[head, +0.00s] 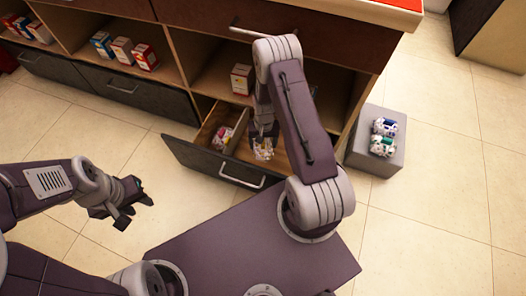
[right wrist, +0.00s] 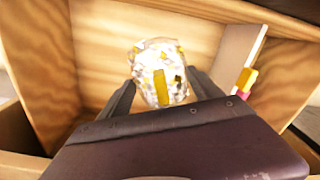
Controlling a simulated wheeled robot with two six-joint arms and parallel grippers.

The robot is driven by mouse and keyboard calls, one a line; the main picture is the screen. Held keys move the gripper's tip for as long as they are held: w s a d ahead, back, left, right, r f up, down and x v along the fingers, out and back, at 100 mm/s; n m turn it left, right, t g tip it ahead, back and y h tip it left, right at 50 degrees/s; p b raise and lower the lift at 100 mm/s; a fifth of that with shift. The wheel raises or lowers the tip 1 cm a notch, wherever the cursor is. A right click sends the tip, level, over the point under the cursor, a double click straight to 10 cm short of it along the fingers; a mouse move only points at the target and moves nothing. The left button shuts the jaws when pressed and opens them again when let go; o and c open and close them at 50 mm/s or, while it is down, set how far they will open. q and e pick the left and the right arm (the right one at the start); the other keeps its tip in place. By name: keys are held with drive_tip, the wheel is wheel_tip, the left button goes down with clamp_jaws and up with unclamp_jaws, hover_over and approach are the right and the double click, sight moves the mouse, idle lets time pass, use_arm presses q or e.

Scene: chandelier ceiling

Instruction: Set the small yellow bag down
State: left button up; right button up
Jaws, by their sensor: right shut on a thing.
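The small yellow bag (right wrist: 160,72), white with yellow patches, is between the fingers of my right gripper (right wrist: 158,92) in the right wrist view. In the head view it shows as a small pale shape (head: 263,152) at the tip of my right gripper (head: 263,138). The gripper is shut on it, inside the open drawer (head: 215,172). I cannot tell whether the bag touches the drawer floor. My left gripper (head: 128,203) is empty, fingers apart, over the tiled floor at the left.
Another small package (head: 222,137) lies in the drawer's left part, beside a divider. A red and white box (head: 242,79) stands on the shelf above; several boxes (head: 122,50) stand further left. A grey block (head: 377,155) at the right bears two colourful packages (head: 383,146).

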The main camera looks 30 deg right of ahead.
wheel_tip(320, 180, down, 10)
drive_tip(key=b, duration=0.7)
drive_tip(key=shift+f, duration=0.15)
drive_tip(key=shift+r, duration=0.25)
drive_tip(key=shift+f, duration=0.1)
drive_tip(key=o, duration=1.4)
drive_tip(key=shift+o, duration=0.2)
